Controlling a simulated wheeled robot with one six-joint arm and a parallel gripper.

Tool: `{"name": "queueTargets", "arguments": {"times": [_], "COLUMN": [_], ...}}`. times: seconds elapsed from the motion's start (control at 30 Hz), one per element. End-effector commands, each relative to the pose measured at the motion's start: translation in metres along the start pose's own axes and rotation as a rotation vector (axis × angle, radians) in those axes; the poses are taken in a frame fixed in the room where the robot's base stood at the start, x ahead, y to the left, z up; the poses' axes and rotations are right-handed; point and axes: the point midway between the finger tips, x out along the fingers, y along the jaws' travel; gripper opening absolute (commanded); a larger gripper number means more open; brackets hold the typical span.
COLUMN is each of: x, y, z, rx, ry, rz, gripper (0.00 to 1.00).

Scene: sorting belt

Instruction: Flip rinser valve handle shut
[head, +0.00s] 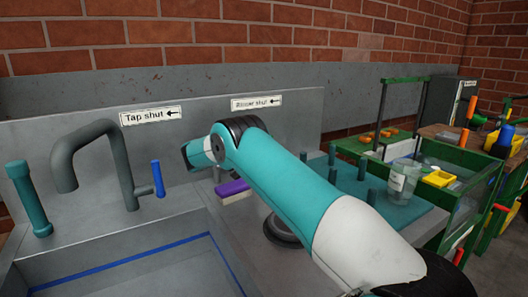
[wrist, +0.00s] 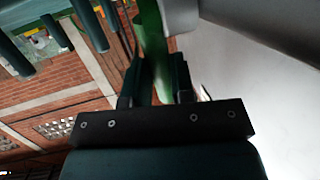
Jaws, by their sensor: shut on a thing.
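My gripper (wrist: 155,80) shows in the wrist view with its two dark fingers closed on a green bar (wrist: 152,40), which looks like the rinser valve handle. The bar runs up between the fingers to a pale grey part at the top. In the head view my own arm hides the gripper and the handle. The rinser label (head: 257,102), with an arrow pointing left, is on the back panel above my arm. A dark round rinser base (head: 283,230) shows partly beside my arm on the counter.
A grey tap (head: 120,160) with a blue lever (head: 158,178) stands left, behind the sink (head: 110,265). A purple-topped brush or sponge (head: 233,189) lies near my arm. A teal pegged rack (head: 385,190) with a clear cup (head: 403,180) stands right.

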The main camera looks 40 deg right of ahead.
Motion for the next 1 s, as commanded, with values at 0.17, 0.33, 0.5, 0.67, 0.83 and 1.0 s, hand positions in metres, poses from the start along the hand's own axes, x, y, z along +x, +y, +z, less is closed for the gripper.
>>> {"name": "queueTargets", "arguments": {"times": [0.17,0.33,0.5,0.67,0.83,1.0], "x": [0.001,0.001,0.001,-0.005,-0.032,-0.056], "y": [0.000,0.000,0.000,0.000,-0.001,-0.001], "z": [0.001,0.001,0.001,0.001,0.002,-0.008], "rx": [-0.002,-0.001,0.000,0.000,0.000,-0.004], "ry": [-0.002,-0.002,-0.002,-0.001,-0.002,-0.002], "rz": [0.000,0.000,0.000,-0.001,-0.004,0.001], "gripper": [0.00,0.48,0.48,0.48,0.48,0.48]}}
